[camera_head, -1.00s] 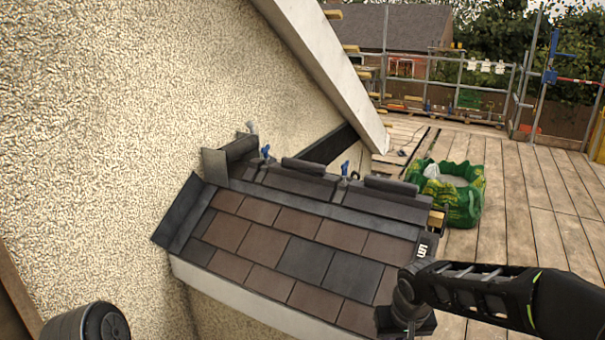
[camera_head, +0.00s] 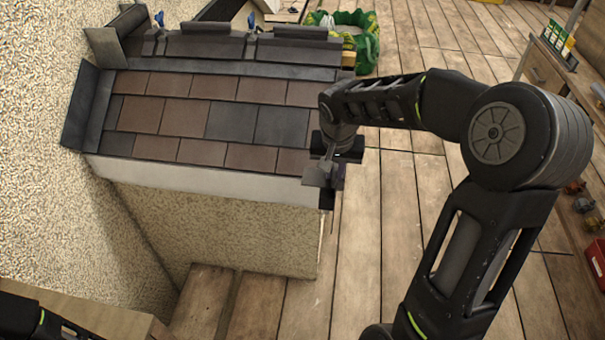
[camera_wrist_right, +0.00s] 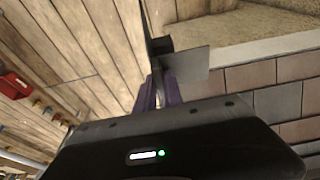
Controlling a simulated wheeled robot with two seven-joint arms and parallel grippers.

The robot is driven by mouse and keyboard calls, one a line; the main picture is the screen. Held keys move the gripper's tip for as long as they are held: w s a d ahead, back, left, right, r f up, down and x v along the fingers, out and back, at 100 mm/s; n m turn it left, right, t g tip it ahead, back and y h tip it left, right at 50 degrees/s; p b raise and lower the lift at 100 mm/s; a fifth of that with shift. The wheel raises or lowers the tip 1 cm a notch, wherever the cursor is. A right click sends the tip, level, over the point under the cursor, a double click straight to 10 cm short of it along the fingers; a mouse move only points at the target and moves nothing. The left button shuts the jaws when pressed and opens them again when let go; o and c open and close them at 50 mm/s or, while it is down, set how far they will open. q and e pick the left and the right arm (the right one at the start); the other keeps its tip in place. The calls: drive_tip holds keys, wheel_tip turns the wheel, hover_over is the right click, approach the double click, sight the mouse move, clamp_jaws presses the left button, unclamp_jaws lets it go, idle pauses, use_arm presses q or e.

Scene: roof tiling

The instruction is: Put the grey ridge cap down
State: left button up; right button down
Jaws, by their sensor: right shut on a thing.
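My right gripper (camera_head: 323,172) is at the front right corner of the small tiled roof (camera_head: 231,121). In the head view this piece (camera_head: 318,177) shows small and partly hidden by the gripper. Whether it touches the roof edge, I cannot tell. Dark ridge pieces (camera_head: 205,27) lie along the top of the roof. My left gripper is not in view.
A pebbled wall (camera_head: 45,200) stands at the left. A green bag (camera_head: 362,45) stands behind the roof on wooden decking (camera_head: 400,215). A wooden bench (camera_head: 545,65) and a red box (camera_head: 597,258) are at the right. The decking right of the roof is largely clear.

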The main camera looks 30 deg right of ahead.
drive_tip(key=shift+d+f, duration=0.1)
drive_tip(key=shift+d, duration=0.25)
drive_tip(key=w+a+n+y, duration=0.1)
drive_tip(key=w+a+n, duration=0.1)
drive_tip(key=a, duration=0.6)
drive_tip(key=w+a+f+n, duration=0.1)
drive_tip(key=w+a+n, duration=0.1)
drive_tip(key=a+n, duration=0.3)
drive_tip(key=a, duration=0.4)
drive_tip(key=shift+w+a+t+y, duration=0.2)
drive_tip(key=shift+w+t+y, duration=0.1)
drive_tip(key=shift+y, duration=0.1)
